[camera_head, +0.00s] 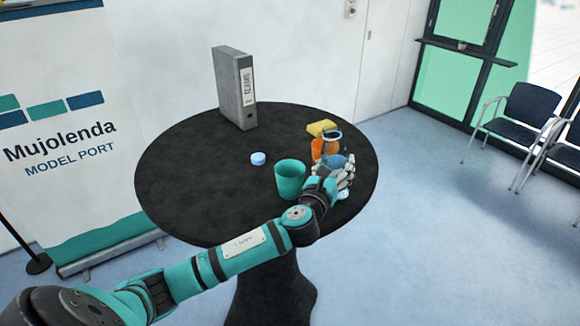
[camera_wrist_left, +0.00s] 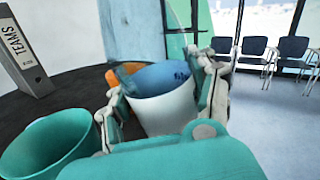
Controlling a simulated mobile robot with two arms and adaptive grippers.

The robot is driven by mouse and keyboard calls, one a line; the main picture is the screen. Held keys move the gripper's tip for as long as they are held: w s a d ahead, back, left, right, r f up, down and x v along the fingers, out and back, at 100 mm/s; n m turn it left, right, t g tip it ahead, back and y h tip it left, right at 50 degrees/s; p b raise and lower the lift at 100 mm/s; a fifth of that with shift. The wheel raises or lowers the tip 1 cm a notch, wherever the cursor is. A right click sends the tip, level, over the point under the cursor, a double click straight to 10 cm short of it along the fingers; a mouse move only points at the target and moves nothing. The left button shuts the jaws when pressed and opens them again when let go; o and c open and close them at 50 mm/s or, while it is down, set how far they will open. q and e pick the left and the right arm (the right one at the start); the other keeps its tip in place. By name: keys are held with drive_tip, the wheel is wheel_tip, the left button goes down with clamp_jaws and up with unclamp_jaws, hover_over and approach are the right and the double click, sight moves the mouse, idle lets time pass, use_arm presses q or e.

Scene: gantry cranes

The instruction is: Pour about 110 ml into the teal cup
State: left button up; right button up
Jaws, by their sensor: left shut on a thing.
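The teal cup (camera_head: 290,182) stands upright on the round black table, left of my left gripper. It also shows at the lower left of the left wrist view (camera_wrist_left: 45,145), open at the top. I see no liquid in it. My left gripper (camera_head: 328,180) is shut on a white and blue container (camera_wrist_left: 165,108), just right of the cup. The container is white toward the gripper and blue beyond, with small dark print on the blue part. Its blue part shows above my fingers in the head view (camera_head: 336,160). Its base and exact tilt are hidden. My right gripper is not in view.
An orange thing (camera_head: 317,150), a blue ring (camera_head: 331,135) and a yellow block (camera_head: 321,128) crowd behind my gripper. A small light blue round thing (camera_head: 258,158) lies behind the cup. A grey binder (camera_head: 234,90) stands at the back. The table's left side is clear.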

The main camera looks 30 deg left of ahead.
use_arm(q)
drive_tip(key=shift+m+g, duration=0.3)
drive_tip(key=shift+m, duration=0.6)
drive_tip(key=shift+f, duration=0.1)
idle(1.9)
